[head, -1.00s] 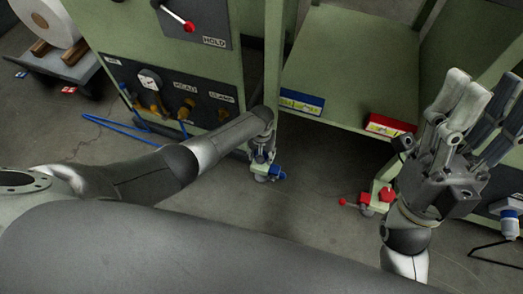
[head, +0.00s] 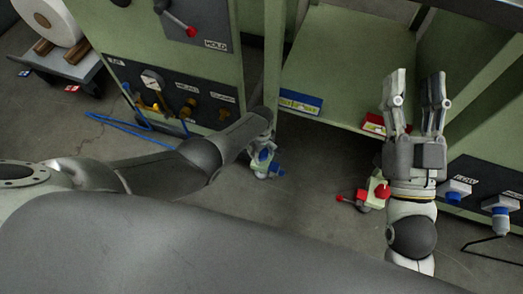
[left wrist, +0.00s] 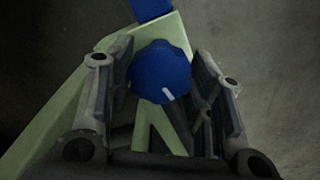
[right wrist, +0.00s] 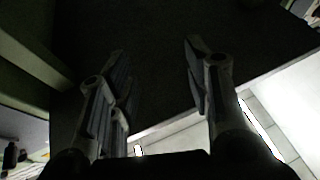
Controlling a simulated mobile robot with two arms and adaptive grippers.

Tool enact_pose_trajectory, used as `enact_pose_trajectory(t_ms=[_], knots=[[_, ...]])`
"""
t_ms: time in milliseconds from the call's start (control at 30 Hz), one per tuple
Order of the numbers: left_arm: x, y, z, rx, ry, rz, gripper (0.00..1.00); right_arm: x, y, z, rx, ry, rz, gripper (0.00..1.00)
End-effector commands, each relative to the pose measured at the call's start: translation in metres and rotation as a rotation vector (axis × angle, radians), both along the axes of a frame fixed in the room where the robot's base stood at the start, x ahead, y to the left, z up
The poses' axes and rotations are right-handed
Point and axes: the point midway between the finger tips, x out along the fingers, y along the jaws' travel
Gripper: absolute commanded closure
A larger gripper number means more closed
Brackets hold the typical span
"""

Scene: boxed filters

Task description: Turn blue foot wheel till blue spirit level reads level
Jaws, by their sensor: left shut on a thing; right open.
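The blue foot wheel (left wrist: 161,72) is a ridged knob with a white mark, on a pale green foot bracket. My left gripper (left wrist: 155,62) has a finger on each side of it and is shut on it. In the head view the left arm reaches down to this foot, where blue parts (head: 278,170) show. The blue spirit level (head: 300,102) is on the front edge of the green shelf; its bubble is too small to read. My right gripper (head: 414,82) is open and empty, pointing away over the shelf's right side.
A red spirit level (head: 373,124) is on the same edge, partly hidden by my right gripper. A red foot wheel (head: 382,191) and a red-tipped lever (head: 342,198) are below it. A panel with gauge and valves (head: 165,93) stands left. Blue-and-white plugs (head: 500,205) are at right.

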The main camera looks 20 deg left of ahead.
Motion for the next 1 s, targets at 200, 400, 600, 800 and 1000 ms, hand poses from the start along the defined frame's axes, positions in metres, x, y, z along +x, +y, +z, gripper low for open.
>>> enact_pose_trajectory(t_ms=[200,400,600,800,1000], knots=[[-0.001,-0.001,0.0,-0.001,0.002,0.207,0.76,0.004,0.0,-0.008,-0.014,0.049,-0.003,0.54],[0.0,0.0,0.0,0.001,0.002,0.396,0.76,0.005,-0.001,-0.013,-0.021,0.075,-0.005,0.54],[0.0,0.0,0.0,0.0,0.002,0.57,0.76,0.006,-0.001,-0.015,-0.024,0.086,-0.006,0.54],[0.0,0.0,0.0,0.001,0.001,0.71,0.76,0.007,-0.001,-0.015,-0.025,0.09,-0.006,0.54],[0.0,0.001,0.0,0.002,0.001,0.802,0.76,0.006,-0.001,-0.015,-0.025,0.088,-0.006,0.54]])
